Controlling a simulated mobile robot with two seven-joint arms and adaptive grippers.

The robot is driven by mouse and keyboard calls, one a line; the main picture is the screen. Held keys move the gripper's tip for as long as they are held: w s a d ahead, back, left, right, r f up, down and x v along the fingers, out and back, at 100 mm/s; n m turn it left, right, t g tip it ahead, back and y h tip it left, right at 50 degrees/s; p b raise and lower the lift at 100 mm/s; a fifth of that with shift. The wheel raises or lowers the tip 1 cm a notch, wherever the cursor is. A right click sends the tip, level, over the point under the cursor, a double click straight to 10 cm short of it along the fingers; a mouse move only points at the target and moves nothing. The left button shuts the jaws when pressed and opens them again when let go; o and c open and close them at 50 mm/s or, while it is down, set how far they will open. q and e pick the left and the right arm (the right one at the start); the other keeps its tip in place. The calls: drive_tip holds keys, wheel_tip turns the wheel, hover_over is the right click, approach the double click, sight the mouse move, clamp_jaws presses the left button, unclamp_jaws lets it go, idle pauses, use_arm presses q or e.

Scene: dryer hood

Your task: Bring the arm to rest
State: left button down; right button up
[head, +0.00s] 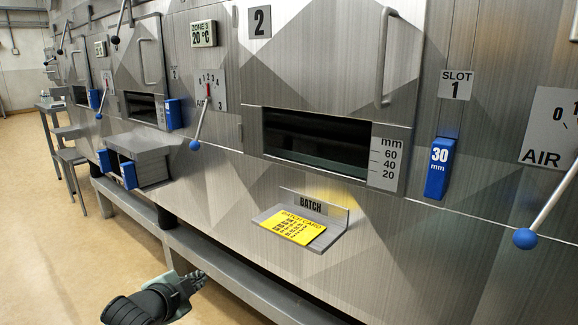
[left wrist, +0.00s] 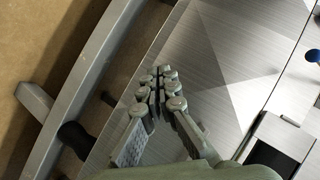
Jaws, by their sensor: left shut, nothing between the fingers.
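My left gripper (head: 194,281) shows at the bottom of the head view, low in front of the dryer hood (head: 225,200) and left of the batch shelf. Its fingers are shut with nothing between them. In the left wrist view the closed fingertips (left wrist: 164,72) point up the picture, over the lower hood panel (left wrist: 215,65) and beside the grey base rail. They appear apart from the panel. Only the dark wrist and gripper of my left arm show. My right gripper is in neither view.
A yellow batch card (head: 292,227) lies on the batch shelf (head: 322,241). A blue 30 mm block (head: 439,168) sits under the slot 1 sign. Levers with blue knobs (head: 525,238) stick out from the hood. A grey rail (head: 215,262) runs along its foot. Open floor (head: 60,250) lies at left.

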use_arm(q)
drive_tip(key=s+a+f+n+g+y, duration=0.1)
drive_tip(key=s+a+f+n+g, duration=0.15)
drive_tip(key=s+f, duration=0.5)
drive_tip(key=s+a+f+n+g+y, duration=0.1)
drive_tip(key=s+f+n+g, duration=0.3)
drive_tip(key=f, duration=0.6)
drive_tip(key=s+a+f+n+g, duration=0.1)
drive_tip(key=s+f+n, duration=0.1)
drive_tip(key=s+f, duration=0.5)
drive_tip(key=s+a+f+n+g+y, duration=0.1)
drive_tip(key=s+f, duration=0.5)
drive_tip(key=s, duration=0.8)
drive_tip(key=shift+s+a+f+n+g, duration=0.3)
drive_tip(key=shift+f+n+g, duration=0.15)
drive_tip(key=shift+n, duration=0.6)
